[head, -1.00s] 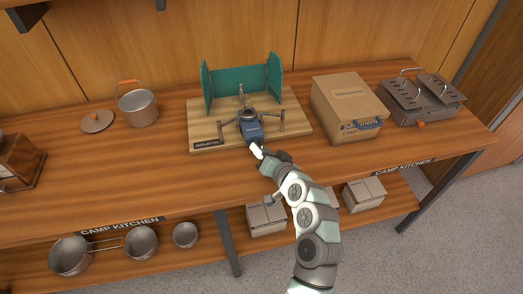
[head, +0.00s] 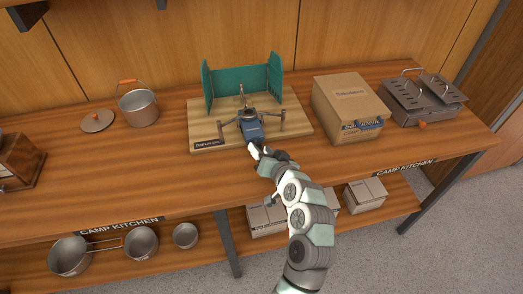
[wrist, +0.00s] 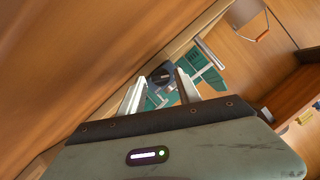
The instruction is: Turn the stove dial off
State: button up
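The camp stove (head: 251,130) is a small blue-and-dark unit with thin splayed legs. It stands on a pale wooden board (head: 203,132) before a green folding windscreen (head: 222,88). My gripper (head: 252,146) is at the stove's front side in the head view, its fingers low by the board's front edge. In the wrist view my gripper (wrist: 162,76) has its two pale fingers spread apart. A dark round part, apparently the dial (wrist: 158,75), shows between and beyond the fingertips. I cannot tell whether the fingers touch it. The dial is not clear in the head view.
A cardboard box (head: 345,105) stands right of the board, with a grey folding grill (head: 425,100) beyond. A pot (head: 138,108) and its lid (head: 97,121) are at the left. The counter (head: 120,180) is clear in front. Pans and boxes fill the lower shelf.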

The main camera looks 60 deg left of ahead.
jog(key=shift+o, duration=0.6)
jog(key=shift+d+r, duration=0.1)
jog(key=shift+d, duration=0.15)
jog(key=p+v, duration=0.1)
jog(key=v, duration=0.9)
jog(key=shift+d+p, duration=0.15)
jog(key=shift+p, duration=0.15)
